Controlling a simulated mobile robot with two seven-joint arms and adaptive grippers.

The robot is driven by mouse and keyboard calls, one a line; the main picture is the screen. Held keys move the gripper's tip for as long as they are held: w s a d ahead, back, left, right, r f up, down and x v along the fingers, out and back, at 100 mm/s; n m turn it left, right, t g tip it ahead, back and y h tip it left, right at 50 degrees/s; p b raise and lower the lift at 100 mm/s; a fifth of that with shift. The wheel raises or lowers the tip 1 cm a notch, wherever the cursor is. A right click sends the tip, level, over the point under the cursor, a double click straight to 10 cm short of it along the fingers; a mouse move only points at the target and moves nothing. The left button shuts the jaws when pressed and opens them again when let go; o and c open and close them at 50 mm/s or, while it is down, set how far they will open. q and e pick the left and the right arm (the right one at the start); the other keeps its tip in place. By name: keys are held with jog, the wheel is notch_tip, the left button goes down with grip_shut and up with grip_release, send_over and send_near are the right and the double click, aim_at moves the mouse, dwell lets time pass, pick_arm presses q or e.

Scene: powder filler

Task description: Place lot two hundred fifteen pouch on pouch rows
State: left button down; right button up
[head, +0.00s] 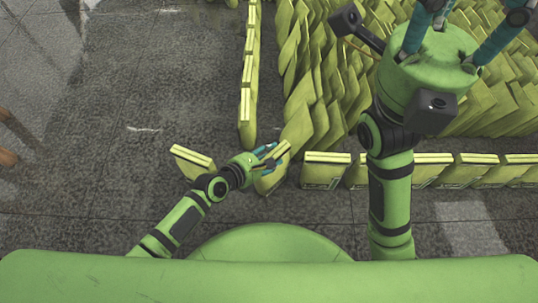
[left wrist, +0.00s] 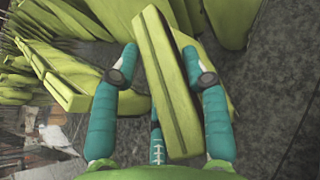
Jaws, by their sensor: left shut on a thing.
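A yellow-green pouch (head: 270,181) is in my left gripper (head: 268,157), close to the corner where two pouch rows meet. In the left wrist view the pouch (left wrist: 165,85) stands tilted between the teal fingers of the left gripper (left wrist: 162,78), which is shut on it. Its lot number cannot be read. The near pouch row (head: 330,158) runs right from the corner, and another row (head: 246,90) runs away from me. My right gripper (head: 455,38) is raised at the upper right, empty, its fingers spread and their tips partly cut off.
A single pouch (head: 193,156) stands apart, left of the left gripper. A dense field of leaning pouches (head: 345,75) fills the area behind the near row, partly hidden by my right arm. The grey floor (head: 140,100) at the left is mostly clear.

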pick_arm(q)
jog(key=c, duration=0.6)
grip_release()
jog(key=shift+f, duration=0.1)
